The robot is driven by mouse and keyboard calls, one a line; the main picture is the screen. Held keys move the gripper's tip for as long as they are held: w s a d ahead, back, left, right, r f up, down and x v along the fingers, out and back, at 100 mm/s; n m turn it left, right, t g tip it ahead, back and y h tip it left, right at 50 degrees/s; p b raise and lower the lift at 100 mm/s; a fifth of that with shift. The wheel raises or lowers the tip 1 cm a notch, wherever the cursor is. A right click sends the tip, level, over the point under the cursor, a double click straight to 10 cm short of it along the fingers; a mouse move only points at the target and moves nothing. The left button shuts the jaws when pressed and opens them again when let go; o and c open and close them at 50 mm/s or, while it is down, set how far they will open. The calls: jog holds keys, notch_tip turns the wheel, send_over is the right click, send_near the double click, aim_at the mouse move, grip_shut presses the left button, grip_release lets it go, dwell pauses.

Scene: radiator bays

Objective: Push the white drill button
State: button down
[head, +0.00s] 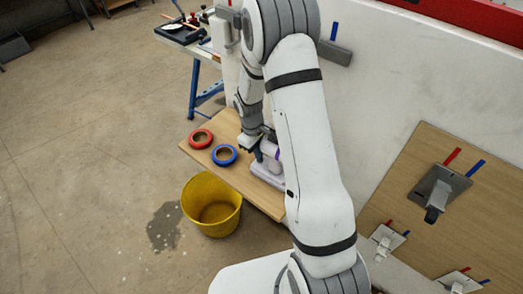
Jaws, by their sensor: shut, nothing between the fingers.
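A pale drill (267,168) with a purple patch is on the wooden shelf (237,190), partly hidden behind my arm. Its white button cannot be made out at this size. My gripper (257,152) points down over the shelf at the drill's left side, very close to it. I cannot tell whether it touches the drill. The gripper is shut with nothing held.
A red tape roll (200,138) and a blue tape roll (224,155) lie on the shelf left of my gripper. A yellow bucket (211,203) stands on the floor below, beside a dark wet patch (164,227). A board with grey brackets (440,190) is at right.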

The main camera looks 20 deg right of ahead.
notch_tip(320, 180, down, 2)
jog(key=shift+s+b, duration=0.15)
jog(key=shift+b, duration=0.85)
jog(key=shift+s+f, duration=0.1)
notch_tip(320, 180, up, 15)
jog(key=w+a, duration=0.1)
jog(key=w, duration=0.1)
jog(key=shift+a+p, duration=0.3)
jog(key=shift+f, duration=0.1)
